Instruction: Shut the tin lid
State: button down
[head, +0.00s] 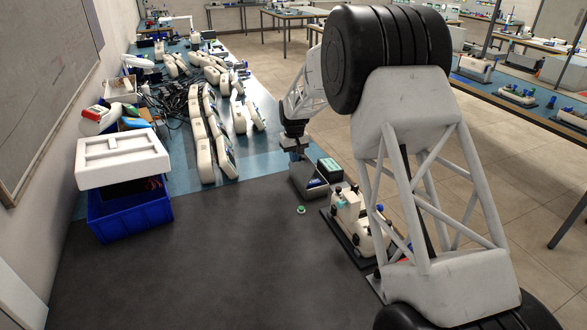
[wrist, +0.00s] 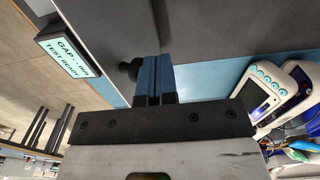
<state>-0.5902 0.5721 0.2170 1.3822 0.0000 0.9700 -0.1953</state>
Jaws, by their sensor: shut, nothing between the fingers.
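The lid's exact angle is unclear. My gripper (head: 295,156) is at the tin's far upper edge. In the wrist view my blue-padded fingers (wrist: 155,72) are shut together with nothing between them. They are beside a black knob (wrist: 129,70) and over a flat grey panel (wrist: 205,30), probably part of the tin. Contact cannot be told.
A white instrument (head: 347,212) stands nearer. A small green-topped item (head: 300,210) lies on the dark mat (head: 200,260), otherwise largely clear. White monitors (head: 204,150) and a blue crate (head: 128,218) are left.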

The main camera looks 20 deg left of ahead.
aim_at(307, 156)
jog(key=shift+w+d, duration=0.5)
jog(key=shift+d, duration=0.1)
jog(key=shift+w+d+f, duration=0.15)
jog(key=shift+w+d, duration=0.45)
jog(key=shift+w, duration=0.05)
jog(key=shift+w+d+f, duration=0.15)
dwell(0.4)
jog(key=shift+w+d+f, duration=0.3)
jog(key=shift+w+d, duration=0.2)
